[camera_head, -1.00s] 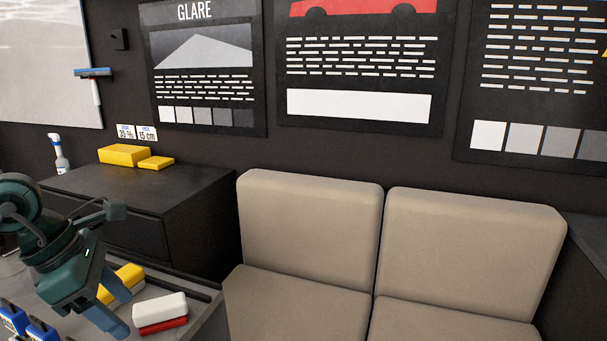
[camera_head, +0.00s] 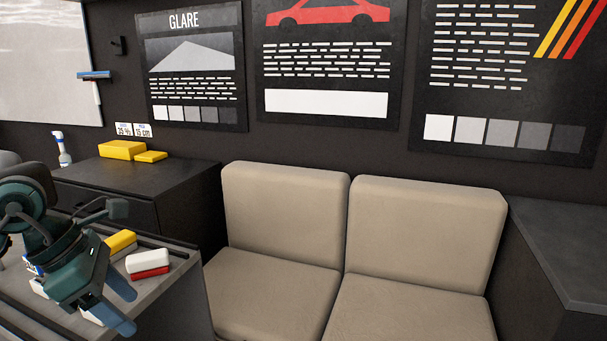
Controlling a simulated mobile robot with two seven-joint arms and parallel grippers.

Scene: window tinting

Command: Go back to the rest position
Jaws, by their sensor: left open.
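My left gripper (camera_head: 124,306) shows at the lower left in the head view, over the grey work surface (camera_head: 176,268). Its two blue fingers are apart and nothing shows between them. A white and red block (camera_head: 148,263) lies on the surface just right of the gripper. A yellow and white block (camera_head: 120,243) lies behind the gripper and is partly hidden by it. My right gripper is not in view.
A black cabinet (camera_head: 176,184) with yellow blocks (camera_head: 122,150) and a spray bottle (camera_head: 62,149) stands behind. A beige two-seat sofa (camera_head: 285,208) fills the middle. A dark counter (camera_head: 560,240) is at the right. Posters hang on the wall.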

